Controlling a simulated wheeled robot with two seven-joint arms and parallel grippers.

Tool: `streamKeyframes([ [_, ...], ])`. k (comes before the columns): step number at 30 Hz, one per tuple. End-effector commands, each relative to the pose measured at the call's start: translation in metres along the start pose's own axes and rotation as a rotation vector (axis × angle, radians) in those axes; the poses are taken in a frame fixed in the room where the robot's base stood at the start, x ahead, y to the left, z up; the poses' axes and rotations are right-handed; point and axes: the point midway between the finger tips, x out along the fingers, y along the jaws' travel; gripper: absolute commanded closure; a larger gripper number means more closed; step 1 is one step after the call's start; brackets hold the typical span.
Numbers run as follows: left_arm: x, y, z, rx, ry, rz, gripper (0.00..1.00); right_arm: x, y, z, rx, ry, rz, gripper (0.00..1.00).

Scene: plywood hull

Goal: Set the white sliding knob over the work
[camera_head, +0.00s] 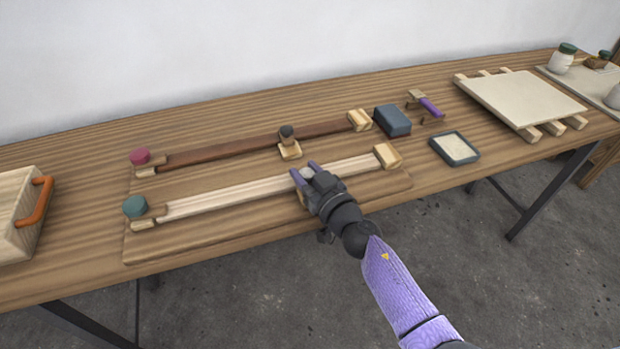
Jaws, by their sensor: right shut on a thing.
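The white sliding knob (307,173) sits on the pale wooden rail (235,193), right of its middle. My right gripper (304,175) is shut on the knob, with its purple fingers on either side; the fingers and wrist hide much of the knob and its slider. The pale rail has a green round knob (135,206) at its left end and a wooden end block (387,155) at its right end. My left gripper is not in view.
Behind runs a dark rail (225,148) with a dark sliding knob (287,133) and a red end knob (140,156). A blue-grey block (392,120), a shallow tray (454,149) and a purple-handled brush (430,107) lie right. A pale panel (520,97) rests on battens. A wooden box (18,215) stands left.

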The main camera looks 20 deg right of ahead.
Motion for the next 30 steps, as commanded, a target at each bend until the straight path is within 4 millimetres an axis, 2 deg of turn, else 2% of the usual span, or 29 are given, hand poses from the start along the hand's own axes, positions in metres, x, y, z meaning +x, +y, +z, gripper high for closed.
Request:
streamKeyframes([
  [5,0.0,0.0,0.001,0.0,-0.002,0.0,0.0,-0.001,0.0,0.001,0.0,-0.001,0.001,1.0],
  [6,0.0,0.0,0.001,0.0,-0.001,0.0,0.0,-0.001,0.0,0.001,0.0,-0.001,0.001,0.49],
  [10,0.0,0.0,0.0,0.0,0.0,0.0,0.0,-0.001,0.0,0.0,0.0,-0.001,0.001,0.22],
  [20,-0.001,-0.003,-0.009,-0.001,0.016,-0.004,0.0,-0.005,0.0,0.0,0.001,-0.001,0.001,0.22],
  [23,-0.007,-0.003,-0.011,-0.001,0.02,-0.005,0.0,-0.021,0.0,-0.001,0.001,-0.002,0.002,0.22],
  [30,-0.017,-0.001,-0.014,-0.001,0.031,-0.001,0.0,-0.078,0.0,-0.001,0.001,-0.003,0.002,0.22],
])
